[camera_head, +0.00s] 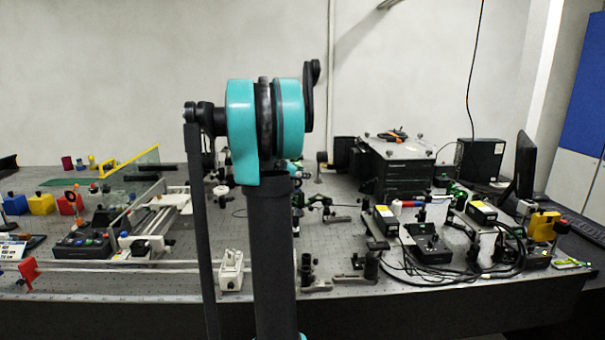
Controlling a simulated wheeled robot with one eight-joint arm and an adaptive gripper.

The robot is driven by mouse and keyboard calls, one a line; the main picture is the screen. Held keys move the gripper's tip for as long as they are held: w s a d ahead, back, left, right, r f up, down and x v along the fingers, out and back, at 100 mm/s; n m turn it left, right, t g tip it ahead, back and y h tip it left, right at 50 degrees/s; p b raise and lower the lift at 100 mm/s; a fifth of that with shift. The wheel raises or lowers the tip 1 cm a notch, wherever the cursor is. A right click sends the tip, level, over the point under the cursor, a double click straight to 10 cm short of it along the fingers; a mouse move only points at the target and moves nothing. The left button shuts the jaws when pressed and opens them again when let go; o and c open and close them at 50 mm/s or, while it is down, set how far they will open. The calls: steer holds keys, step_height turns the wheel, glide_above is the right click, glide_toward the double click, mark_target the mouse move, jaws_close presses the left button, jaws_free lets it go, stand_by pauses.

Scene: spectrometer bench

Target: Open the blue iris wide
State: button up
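I cannot make out the blue iris for certain. Small optics on posts (318,203) stand on the bench just right of my arm, and they are too small to tell apart. My own teal and dark arm rises through the middle of the view and hides part of the bench behind it. My gripper does not show.
The perforated optical bench (450,306) spans the view. A black instrument box (400,172) stands at the back. Cables and a black control box (428,243) lie right. A white holder (231,270) stands near the front edge. Coloured blocks (41,203) and a rail (110,264) are left.

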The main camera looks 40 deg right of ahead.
jaws_close()
steer(key=shift+d, duration=0.1)
steer(key=shift+s+d+f+m+y, duration=0.2)
steer(key=shift+m+y, duration=0.2)
steer(key=shift+y, duration=0.15)
steer(key=shift+s+d+f+m+y, duration=0.1)
steer(key=shift+d+f+m+y, duration=0.1)
steer(key=shift+m+y, duration=0.3)
jaws_free()
steer(key=v, duration=1.2)
